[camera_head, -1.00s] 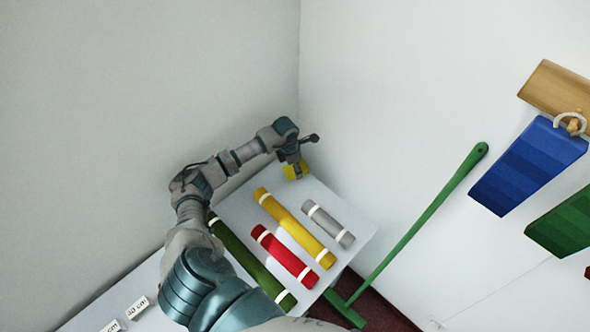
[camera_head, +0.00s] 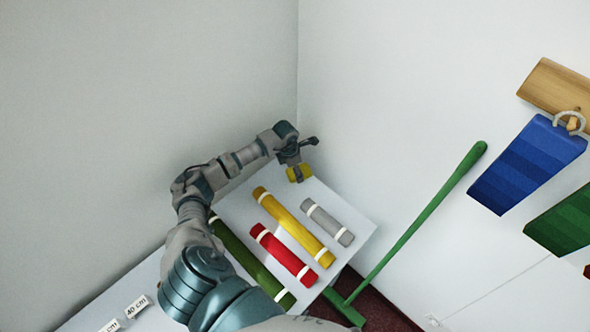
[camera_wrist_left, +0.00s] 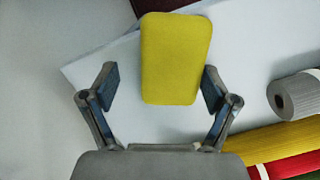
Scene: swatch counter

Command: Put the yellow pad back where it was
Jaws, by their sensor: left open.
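The yellow pad (camera_wrist_left: 175,58) is a flat rounded rectangle near the far corner of the counter (camera_wrist_left: 110,78). In the wrist view it lies ahead of and partly between the two spread fingers of my left gripper (camera_wrist_left: 160,90), with gaps on both sides. In the head view the pad (camera_head: 298,174) shows just below my left gripper (camera_head: 297,158), partly covered by it. I cannot tell whether the pad rests flat on the counter. My right gripper is not in view.
Green, red (camera_head: 284,254), yellow (camera_head: 293,227) and grey (camera_head: 328,222) rolls lie on the counter near the pad. A green-handled broom (camera_head: 415,225) leans on the right wall. Blue (camera_head: 527,165) and green swatches hang there. Small length labels (camera_head: 137,307) stand at lower left.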

